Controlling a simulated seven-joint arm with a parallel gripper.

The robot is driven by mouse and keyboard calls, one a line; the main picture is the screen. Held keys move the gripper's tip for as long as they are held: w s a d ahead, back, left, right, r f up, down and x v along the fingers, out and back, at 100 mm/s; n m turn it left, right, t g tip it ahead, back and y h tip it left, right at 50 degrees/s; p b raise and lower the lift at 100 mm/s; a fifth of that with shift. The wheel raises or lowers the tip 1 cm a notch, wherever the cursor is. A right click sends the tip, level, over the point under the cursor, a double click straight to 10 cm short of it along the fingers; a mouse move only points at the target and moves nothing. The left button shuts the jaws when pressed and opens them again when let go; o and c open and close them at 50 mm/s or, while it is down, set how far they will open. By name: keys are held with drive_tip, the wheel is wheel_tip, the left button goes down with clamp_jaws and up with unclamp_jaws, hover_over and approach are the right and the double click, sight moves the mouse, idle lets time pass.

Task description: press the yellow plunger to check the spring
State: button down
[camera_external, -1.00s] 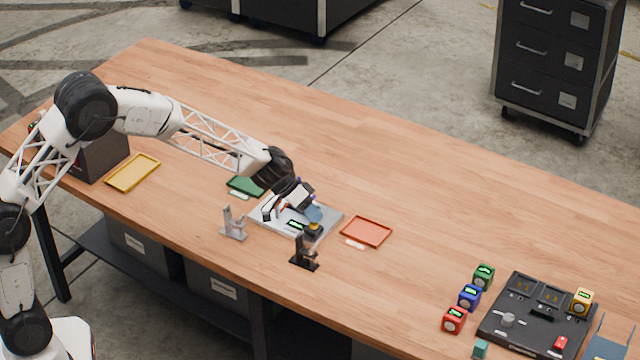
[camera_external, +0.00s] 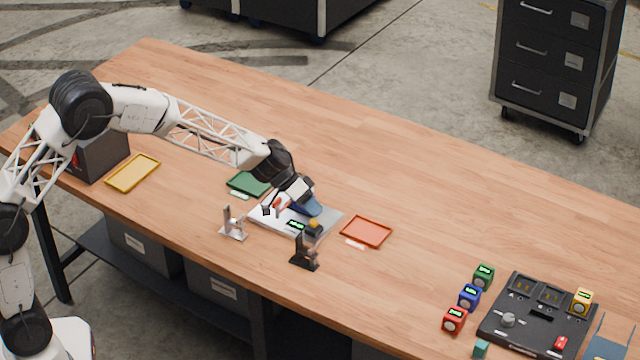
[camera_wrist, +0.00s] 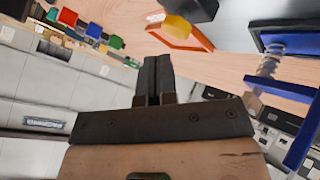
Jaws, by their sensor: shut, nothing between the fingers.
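The yellow plunger (camera_external: 315,223) stands on a dark base at the right front of a grey plate (camera_external: 333,217). In the wrist view the yellow plunger (camera_wrist: 187,30) shows near the top, against a dark block. My gripper (camera_external: 314,211) is over the plate, just above the plunger and seemingly apart from it. In the wrist view the dark fingers (camera_wrist: 152,65) are together with nothing between them. The plunger's spring cannot be made out.
A small green display (camera_external: 296,225) sits beside the plunger. Silver (camera_external: 233,225) and black (camera_external: 304,254) stands are at the plate's front. A red tray (camera_external: 367,232) lies right, a green tray (camera_external: 249,184) behind. Blue parts (camera_wrist: 285,92) are at right in the wrist view.

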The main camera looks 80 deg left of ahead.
sight(313, 221)
drive_tip(key=shift+r, duration=2.5)
drive_tip(key=shift+s+d+r, duration=0.15)
drive_tip(key=shift+d+r, duration=0.05)
drive_tip(key=shift+d, duration=0.05)
drive_tip(key=s+d+r+m+g, duration=0.1)
drive_tip(key=s+d+r, duration=0.4)
drive_tip(key=s+d, duration=0.25)
drive_tip(key=s+d+r+g, duration=0.2)
drive_tip(key=s+d+r, duration=0.2)
drive_tip(key=s+d, duration=0.3)
drive_tip(key=s+d+r+m+g, duration=0.1)
drive_tip(key=s+d+r, duration=0.4)
drive_tip(key=s, duration=0.4)
drive_tip(key=s+d+y, duration=0.2)
drive_tip(key=s+d, duration=0.1)
drive_tip(key=s, duration=1.2)
drive_tip(key=s+d+f+g+y, duration=0.1)
drive_tip(key=s+d+y, duration=0.1)
drive_tip(key=s, duration=1.4)
drive_tip(key=shift+s+d+f+m+y, duration=0.2)
drive_tip(key=shift+d+f+m+y, duration=0.15)
drive_tip(key=shift+d, duration=0.2)
